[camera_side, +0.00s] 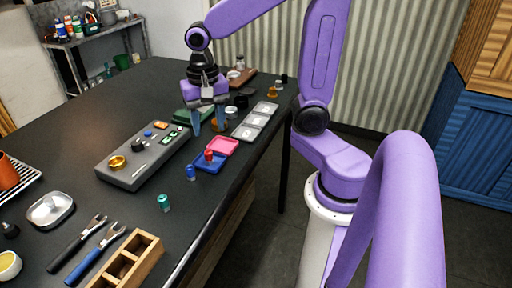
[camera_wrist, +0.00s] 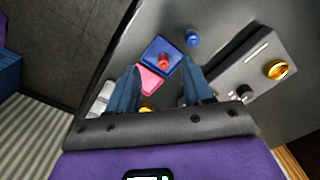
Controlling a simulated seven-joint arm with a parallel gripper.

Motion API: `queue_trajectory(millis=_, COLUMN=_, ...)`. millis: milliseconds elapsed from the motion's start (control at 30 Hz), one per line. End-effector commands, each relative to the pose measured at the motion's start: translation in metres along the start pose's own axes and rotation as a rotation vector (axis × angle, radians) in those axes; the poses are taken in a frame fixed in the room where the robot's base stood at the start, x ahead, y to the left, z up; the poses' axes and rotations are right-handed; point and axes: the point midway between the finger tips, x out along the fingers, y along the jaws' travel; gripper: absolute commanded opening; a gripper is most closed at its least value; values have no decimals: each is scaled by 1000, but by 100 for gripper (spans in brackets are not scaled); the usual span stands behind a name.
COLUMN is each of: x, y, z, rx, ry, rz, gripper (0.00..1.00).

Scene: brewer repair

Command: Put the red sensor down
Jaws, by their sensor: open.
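The red sensor (camera_side: 209,155) stands on the blue tray (camera_side: 207,166), next to the pink tray (camera_side: 223,146). In the wrist view the red sensor (camera_wrist: 164,61) shows on the blue tray (camera_wrist: 152,47), ahead of the fingertips and between their lines. My gripper (camera_side: 208,125) is open, with blue fingers pointing down, above and behind the trays as seen from the side.
A blue sensor (camera_side: 190,173) stands beside the blue tray and a teal one (camera_side: 163,203) nearer the front. The grey brewer panel (camera_side: 143,160) with knobs lies to the left. Several clear-lidded trays (camera_side: 255,122) line the table's right edge. Pliers (camera_side: 95,250) and a wooden box (camera_side: 128,262) lie in front.

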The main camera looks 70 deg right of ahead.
Motion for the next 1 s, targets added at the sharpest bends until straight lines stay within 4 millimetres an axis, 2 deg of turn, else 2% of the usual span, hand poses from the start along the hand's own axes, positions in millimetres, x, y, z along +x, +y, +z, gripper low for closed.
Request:
queue_trajectory(millis=100, x=3, y=6, z=30, rx=-312, ry=1, rz=-4, gripper=51)
queue_trajectory(millis=300, x=9, y=23, z=76, rx=-836, ry=4, rz=-12, gripper=51)
queue_trajectory(millis=600, x=18, y=62, z=131, rx=-1555, ry=9, rz=-23, gripper=51)
queue_trajectory(millis=800, x=22, y=77, z=146, rx=-1799, ry=12, rz=-26, gripper=51)
queue_trajectory(millis=1000, x=22, y=79, z=148, rx=-1840, ry=12, rz=-27, gripper=51)
